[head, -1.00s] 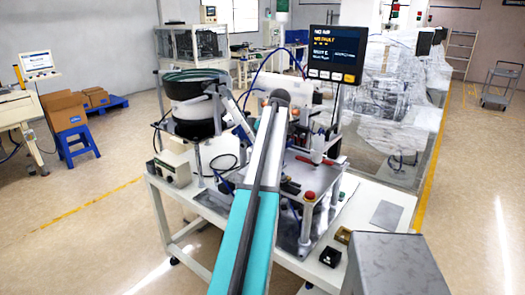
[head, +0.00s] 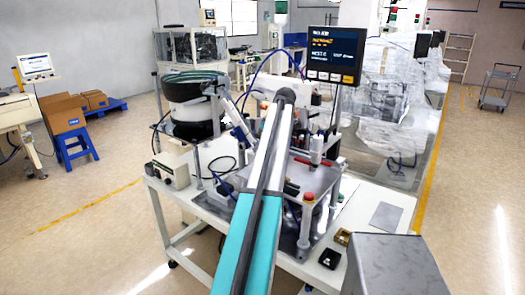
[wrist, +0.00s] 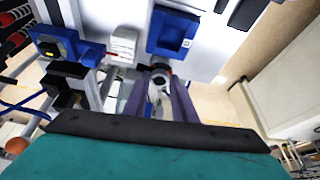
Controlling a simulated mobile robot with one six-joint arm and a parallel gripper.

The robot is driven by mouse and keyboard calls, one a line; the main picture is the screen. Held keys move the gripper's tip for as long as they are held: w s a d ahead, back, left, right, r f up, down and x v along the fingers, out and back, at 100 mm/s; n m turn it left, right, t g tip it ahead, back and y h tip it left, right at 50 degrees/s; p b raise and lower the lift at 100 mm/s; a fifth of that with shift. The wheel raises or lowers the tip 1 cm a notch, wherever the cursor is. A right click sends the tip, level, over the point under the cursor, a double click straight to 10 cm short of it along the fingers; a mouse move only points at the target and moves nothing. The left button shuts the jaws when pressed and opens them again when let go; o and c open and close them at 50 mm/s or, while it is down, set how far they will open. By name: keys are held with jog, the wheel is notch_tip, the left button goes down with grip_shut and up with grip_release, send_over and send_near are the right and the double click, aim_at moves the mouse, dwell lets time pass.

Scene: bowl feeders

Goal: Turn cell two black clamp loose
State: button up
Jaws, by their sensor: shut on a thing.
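In the wrist view my gripper (wrist: 160,84) has its two purple-grey fingers closed around a small dark round part (wrist: 160,68) with a little red on it. I take this part to be the black clamp, but most of it is hidden between the fingers and its turn cannot be read. In the head view my arm covers the gripper and the clamp. The feeder cell (head: 310,178), with its metal plate and posts, stands on a white table (head: 372,195) behind my arm.
A bowl feeder (head: 190,88) stands left of my arm, and a monitor (head: 334,55) above right. In the wrist view a blue bracket (wrist: 172,32) and a black block (wrist: 68,88) sit close to the fingers.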

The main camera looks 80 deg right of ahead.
jog(key=o, duration=1)
jog(key=shift+w+d, duration=0.1)
jog(key=shift+w, duration=0.25)
jog(key=shift+o, duration=0.2)
jog(key=shift+s, duration=0.1)
jog(key=shift+s, duration=0.1)
jog(key=shift+b+v, duration=0.3)
jog(key=shift+v, duration=0.6)
jog(key=b+v, duration=0.2)
jog(key=v, duration=1)
